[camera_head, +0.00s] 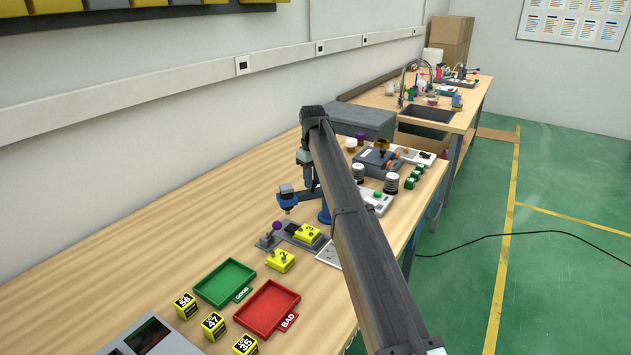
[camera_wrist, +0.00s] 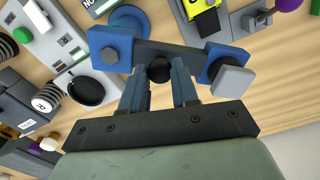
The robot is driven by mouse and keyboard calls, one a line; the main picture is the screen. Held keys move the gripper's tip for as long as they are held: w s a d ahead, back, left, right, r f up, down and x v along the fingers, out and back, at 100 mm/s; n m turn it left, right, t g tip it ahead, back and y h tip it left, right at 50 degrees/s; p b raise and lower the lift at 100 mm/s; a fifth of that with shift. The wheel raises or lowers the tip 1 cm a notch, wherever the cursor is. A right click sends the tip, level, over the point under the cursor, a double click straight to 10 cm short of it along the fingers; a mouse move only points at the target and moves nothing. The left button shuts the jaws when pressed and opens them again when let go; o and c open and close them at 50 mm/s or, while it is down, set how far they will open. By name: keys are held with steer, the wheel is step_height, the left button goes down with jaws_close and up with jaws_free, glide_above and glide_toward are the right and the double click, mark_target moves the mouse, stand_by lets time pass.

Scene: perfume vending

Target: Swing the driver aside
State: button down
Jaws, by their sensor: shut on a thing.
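The driver is a dark swing bar (camera_wrist: 176,50) between a blue post and a blue head. The blue post shows at the left of the bar in the wrist view (camera_wrist: 112,48). The blue head (camera_wrist: 222,62) with a grey block is at the right; in the head view the head (camera_head: 287,195) hangs near the grey fixture. My gripper (camera_wrist: 159,84) is shut on the black round knob (camera_wrist: 159,69) on the bar. In the head view my gripper (camera_head: 305,186) is partly hidden by my arm. The post's lower part (camera_head: 325,213) shows beside my arm.
A grey fixture (camera_head: 268,240) with a purple knob and yellow block 3 (camera_head: 308,233) sits below the driver. Yellow block 2 (camera_head: 280,261), a green tray (camera_head: 224,283) and a red tray (camera_head: 267,308) lie nearer. Devices crowd the bench behind. Bare wood lies to the left.

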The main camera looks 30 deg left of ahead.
steer(key=shift+w+a+m, duration=0.35)
steer(key=shift+w+m, duration=0.05)
steer(key=shift+m, duration=0.55)
steer(key=shift+w+a+m, duration=0.3)
steer(key=shift+w+m, duration=0.1)
steer(key=shift+m, duration=0.5)
steer(key=shift+w+a+m, duration=0.35)
steer(key=shift+w+m, duration=0.05)
steer(key=shift+m, duration=0.55)
steer(key=c, duration=0.9)
jaws_free()
steer(key=shift+o, duration=0.2)
step_height(320, 180, up, 14)
steer(key=shift+f, duration=0.1)
